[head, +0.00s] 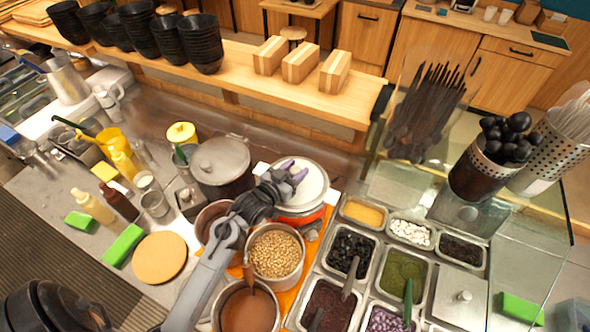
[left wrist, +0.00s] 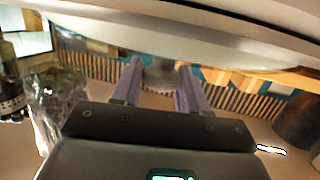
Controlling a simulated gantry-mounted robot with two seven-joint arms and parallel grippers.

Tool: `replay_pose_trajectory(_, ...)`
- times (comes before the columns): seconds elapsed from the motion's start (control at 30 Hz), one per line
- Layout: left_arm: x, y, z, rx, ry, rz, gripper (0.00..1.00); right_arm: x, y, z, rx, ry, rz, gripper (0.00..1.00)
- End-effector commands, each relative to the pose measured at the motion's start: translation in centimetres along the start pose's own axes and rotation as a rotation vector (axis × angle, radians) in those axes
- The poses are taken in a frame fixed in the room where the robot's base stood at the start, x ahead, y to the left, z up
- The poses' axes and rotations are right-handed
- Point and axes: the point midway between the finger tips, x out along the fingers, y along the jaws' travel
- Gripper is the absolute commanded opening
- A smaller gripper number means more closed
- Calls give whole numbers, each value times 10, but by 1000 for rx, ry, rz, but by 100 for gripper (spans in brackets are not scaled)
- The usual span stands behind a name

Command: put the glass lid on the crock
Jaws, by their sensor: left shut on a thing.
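The glass lid (head: 311,187) shows as a pale round disc over the orange-red crock (head: 309,220) in the middle of the head view. My left gripper (head: 293,176) lies over the lid with its purple fingers shut on the lid's knob. In the left wrist view, the lid (left wrist: 200,30) fills the top, and a grey knob (left wrist: 160,75) sits between the two fingers. The lid covers the crock's mouth from above. I cannot tell whether its rim touches the crock.
A pot of beans (head: 276,254) and a pot of brown liquid (head: 248,312) stand in front of the crock. A lidded grey pot (head: 221,162) stands to its left. Topping trays (head: 349,251) lie to its right. A wooden shelf (head: 270,92) runs behind.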

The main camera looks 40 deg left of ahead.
Motion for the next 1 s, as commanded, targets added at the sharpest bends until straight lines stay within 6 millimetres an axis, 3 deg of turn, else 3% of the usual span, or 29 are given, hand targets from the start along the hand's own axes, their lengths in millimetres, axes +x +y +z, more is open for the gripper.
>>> replay_pose_trajectory(0.27,1,0,2,1,2,0,0,1,1,0,-5,0,4,0)
replay_pose_trajectory(0.3,1,0,2,0,-1,0,48,1,2,0,-7,0,6,0)
replay_pose_trajectory(0.43,0,0,2,0,-1,0,68,1,3,0,-10,0,8,0)
replay_pose_trajectory(0.8,0,0,-1,0,1,0,69,0,2,0,-9,0,7,0)
replay_pose_trajectory(1.0,-21,0,1,2,-1,-1,69,2,1,0,-4,1,4,0)
